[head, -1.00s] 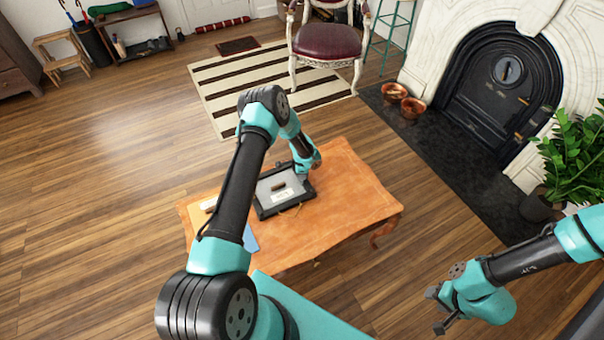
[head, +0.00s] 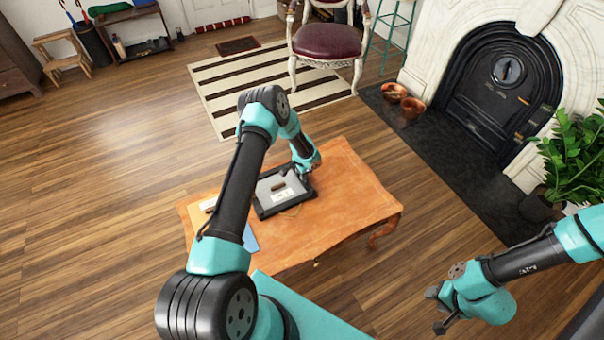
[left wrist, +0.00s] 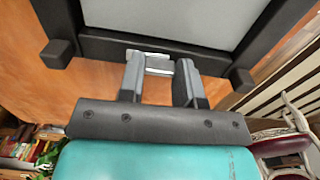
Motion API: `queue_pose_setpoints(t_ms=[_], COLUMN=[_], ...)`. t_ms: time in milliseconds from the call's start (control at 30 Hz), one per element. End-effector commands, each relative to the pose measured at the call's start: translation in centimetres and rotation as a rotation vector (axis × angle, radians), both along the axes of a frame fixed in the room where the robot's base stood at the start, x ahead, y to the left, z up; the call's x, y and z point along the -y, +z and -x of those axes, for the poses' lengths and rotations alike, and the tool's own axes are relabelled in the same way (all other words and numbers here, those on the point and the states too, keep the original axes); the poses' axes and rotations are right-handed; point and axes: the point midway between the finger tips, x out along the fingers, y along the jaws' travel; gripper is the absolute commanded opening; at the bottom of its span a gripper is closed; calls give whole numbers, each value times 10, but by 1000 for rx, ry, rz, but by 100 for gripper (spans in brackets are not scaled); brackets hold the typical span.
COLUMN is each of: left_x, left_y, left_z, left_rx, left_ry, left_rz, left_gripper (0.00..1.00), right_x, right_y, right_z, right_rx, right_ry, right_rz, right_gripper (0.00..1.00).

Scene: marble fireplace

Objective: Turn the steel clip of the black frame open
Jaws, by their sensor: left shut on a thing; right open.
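The black frame (head: 264,207) lies on the wooden table with a grey panel inside its border. In the left wrist view its near bar (left wrist: 100,47) runs across the top, with a block at each corner. The steel clip (left wrist: 157,63) sits at this bar, between the fingers of my left gripper (left wrist: 160,80). My left gripper is shut on the clip, which partly hides behind a finger. In the head view my left gripper (head: 297,170) is at the frame's far right edge. My right gripper (head: 437,309) is open and empty, right of the table.
The orange-brown table (head: 345,200) has free room right of the frame. A small brown piece (head: 278,186) and a white label show on the grey panel. A blue flat item (head: 250,240) lies near my left arm. A potted plant (head: 570,160) stands far right.

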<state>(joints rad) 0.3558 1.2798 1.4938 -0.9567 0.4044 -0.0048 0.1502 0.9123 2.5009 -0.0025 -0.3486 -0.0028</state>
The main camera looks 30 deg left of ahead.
Motion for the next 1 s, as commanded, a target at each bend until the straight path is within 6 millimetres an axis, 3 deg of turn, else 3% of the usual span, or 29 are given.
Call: queue_pose_setpoints(t_ms=[167, 200, 433, 767, 1000], left_x=[0, 0, 0, 0, 0], left_y=[0, 0, 0, 2, 25], left_z=[0, 0, 0, 0, -1], left_rx=[1, 1, 1, 1, 3], left_ry=[-1, -1, -1, -1, -2], left_rz=[1, 1, 1, 1, -1], left_gripper=[8, 34, 56, 57, 57], right_x=[0, 0, 0, 0, 0], right_y=[0, 0, 0, 0, 0], right_z=[0, 0, 0, 0, 0], right_rx=[0, 0, 0, 0, 0], right_ry=[0, 0, 0, 0, 0], right_rz=[0, 0, 0, 0, 0], right_gripper=[43, 43, 43, 43, 43])
